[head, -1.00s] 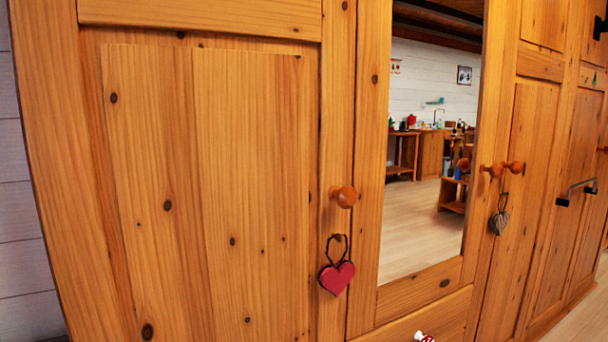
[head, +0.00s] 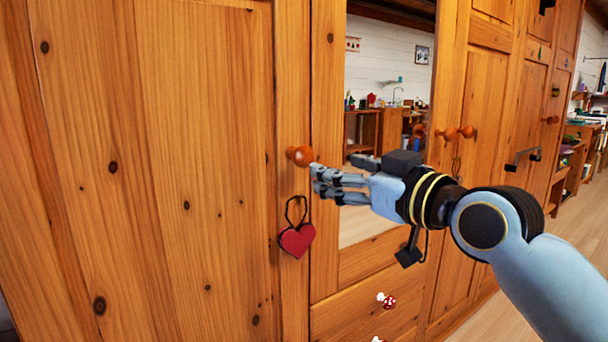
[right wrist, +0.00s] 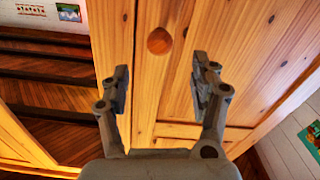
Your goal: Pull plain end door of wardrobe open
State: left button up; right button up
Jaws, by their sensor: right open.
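The plain end door (head: 150,150) of the wooden wardrobe fills the left of the head view and looks shut. Its round wooden knob (head: 299,156) is near the door's right edge, with a red heart (head: 297,240) hanging on a dark cord below it. My right gripper (head: 318,184) is open and empty, just right of the knob and slightly lower in the head view. In the right wrist view the knob (right wrist: 159,40) shows beyond and between the open fingertips (right wrist: 158,75), apart from them. My left gripper is not in view.
Right of the door is a mirror panel (head: 385,100) above drawers with red-and-white mushroom knobs (head: 387,300). Farther right are more doors with wooden knobs (head: 467,132) and a dark bar handle (head: 522,158). Open wooden floor (head: 490,322) lies at the lower right.

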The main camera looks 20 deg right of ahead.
aim_at(308, 160)
jog(key=b+x, duration=0.1)
jog(key=x, duration=0.9)
jog(key=shift+w, duration=0.35)
jog(key=shift+c, duration=0.4)
grip_shut()
